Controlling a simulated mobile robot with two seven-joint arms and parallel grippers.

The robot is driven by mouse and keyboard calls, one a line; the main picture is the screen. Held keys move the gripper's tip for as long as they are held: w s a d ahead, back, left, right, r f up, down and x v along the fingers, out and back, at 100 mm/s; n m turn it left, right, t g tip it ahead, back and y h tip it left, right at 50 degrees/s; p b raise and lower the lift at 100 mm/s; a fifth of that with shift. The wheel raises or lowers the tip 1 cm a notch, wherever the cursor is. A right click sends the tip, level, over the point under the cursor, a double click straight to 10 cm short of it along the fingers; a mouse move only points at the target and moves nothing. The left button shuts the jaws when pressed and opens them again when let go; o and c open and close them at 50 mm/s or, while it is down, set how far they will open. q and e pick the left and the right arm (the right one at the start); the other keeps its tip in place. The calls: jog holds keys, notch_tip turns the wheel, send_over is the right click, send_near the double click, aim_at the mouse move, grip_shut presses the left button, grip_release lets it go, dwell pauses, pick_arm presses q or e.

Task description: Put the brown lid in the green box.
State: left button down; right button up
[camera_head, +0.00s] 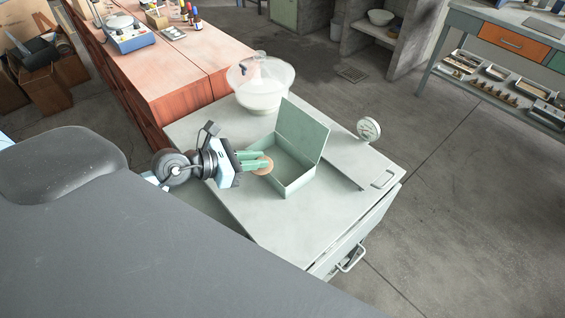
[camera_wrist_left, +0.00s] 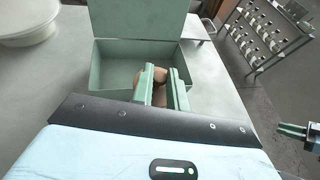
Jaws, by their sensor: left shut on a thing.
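The brown lid (camera_head: 264,166) is a small round disc, held between the green fingers of my left gripper (camera_head: 258,163). In the left wrist view the lid (camera_wrist_left: 158,90) shows between the two fingers (camera_wrist_left: 164,86), partly hidden by them. The green box (camera_head: 301,183) stands on the bench with its hinged cover raised. The lid overlaps the box's near left side in the head view; I cannot tell its exact height over the rim. The box (camera_wrist_left: 112,78) looks empty where its inside shows. My right gripper (camera_wrist_left: 294,132) shows only small at the right edge of the left wrist view.
A glassy bowl-like vessel (camera_head: 260,82) on a pale base stands behind the box. A round dial gauge (camera_head: 368,129) stands at the right by the bench edge. The grey bench top (camera_head: 290,232) in front of the box is clear.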

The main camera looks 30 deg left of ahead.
pick_arm(q)
jog(key=w+d, duration=0.4)
jog(key=shift+w+d+f+p, duration=0.2)
jog(key=shift+w+f+p, duration=0.15)
jog(key=shift+p, duration=0.1)
jog(key=f, duration=0.1)
jog(key=d+f, duration=0.1)
jog(key=shift+w+f, duration=0.3)
jog(key=shift+w, duration=0.1)
jog(key=shift+a+f, duration=0.1)
jog(key=shift+f, duration=0.35)
jog(key=shift+f+b, duration=0.35)
jog(key=shift+f, duration=0.05)
jog(key=shift+f, duration=0.25)
jog(key=c, duration=1.4)
grip_release()
